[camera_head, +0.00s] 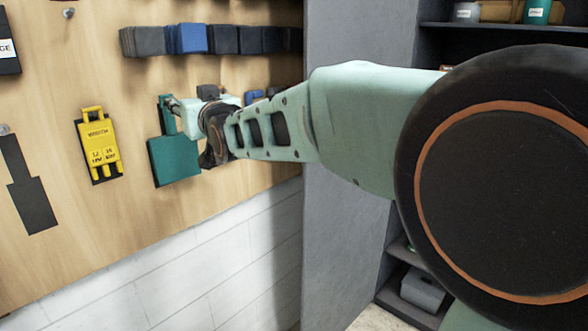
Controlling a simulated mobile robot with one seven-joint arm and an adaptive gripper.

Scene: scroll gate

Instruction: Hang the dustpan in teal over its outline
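The teal dustpan (174,160) is upright at the wooden tool board, with its square pan below and its narrow handle above. A thin dark edge shows along its left side; I cannot tell if this is an outline behind it or its own side. My gripper (178,106) is at the handle, and the wrist hides part of that area. I cannot tell whether the fingers are closed on the handle, or whether the dustpan hangs on a peg. A bare black outline (30,200), narrow above and wide below, is at the far left under a peg (4,129).
A yellow wrench holder (98,145) hangs left of the dustpan over a dark outline. A row of dark and blue bins (190,40) runs above. A grey cabinet side (340,230) and shelves (490,28) stand to the right. White wall (200,270) lies below the board.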

